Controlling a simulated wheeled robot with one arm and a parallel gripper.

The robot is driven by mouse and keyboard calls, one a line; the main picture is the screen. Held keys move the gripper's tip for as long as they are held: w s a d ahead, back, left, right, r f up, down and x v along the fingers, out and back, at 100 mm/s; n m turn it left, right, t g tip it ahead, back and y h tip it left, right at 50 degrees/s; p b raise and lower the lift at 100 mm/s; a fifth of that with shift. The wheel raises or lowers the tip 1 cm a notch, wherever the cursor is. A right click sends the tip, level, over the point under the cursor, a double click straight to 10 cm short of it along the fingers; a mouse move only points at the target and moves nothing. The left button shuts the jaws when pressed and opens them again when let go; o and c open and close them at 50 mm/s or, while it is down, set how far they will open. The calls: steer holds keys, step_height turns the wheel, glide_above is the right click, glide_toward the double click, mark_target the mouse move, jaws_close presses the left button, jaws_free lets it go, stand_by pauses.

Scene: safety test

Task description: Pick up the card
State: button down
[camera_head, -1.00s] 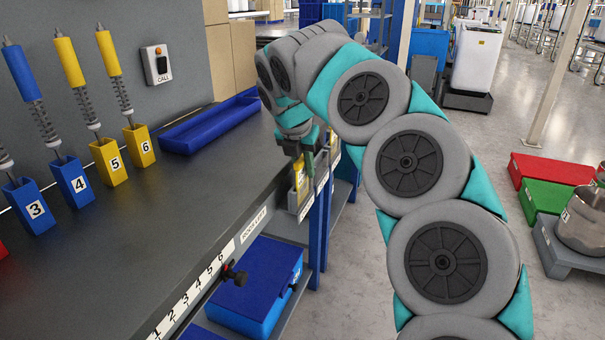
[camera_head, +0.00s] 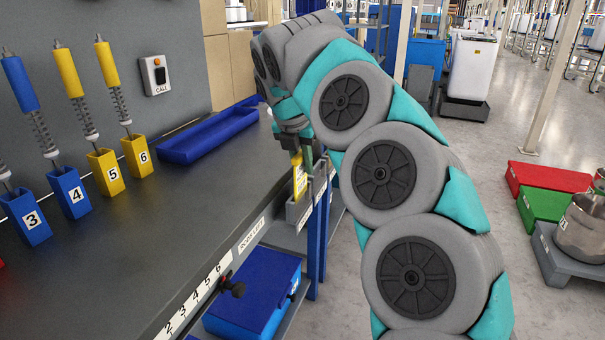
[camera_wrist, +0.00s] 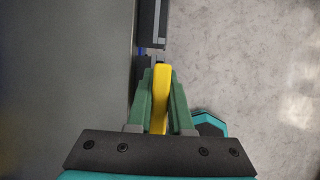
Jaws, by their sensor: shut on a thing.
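The yellow card (camera_head: 299,176) stands upright at the right edge of the dark workbench, at a small grey holder (camera_head: 293,213) on its side. My gripper (camera_head: 303,163) is at the card's upper end, fingers pointing down. In the wrist view the card (camera_wrist: 161,98) shows edge-on between the two green fingers of my gripper (camera_wrist: 161,92), which are shut on it. The card's lower end is near the holder; I cannot tell whether it is clear of it.
The workbench (camera_head: 150,240) has a blue tray (camera_head: 208,136) at the back and numbered blue and yellow holders with tools at left. A blue box (camera_head: 255,290) sits on the shelf below. A blue post (camera_head: 318,240) stands close by the gripper.

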step_height(320, 180, up, 5)
steer(key=shift+r, duration=0.75)
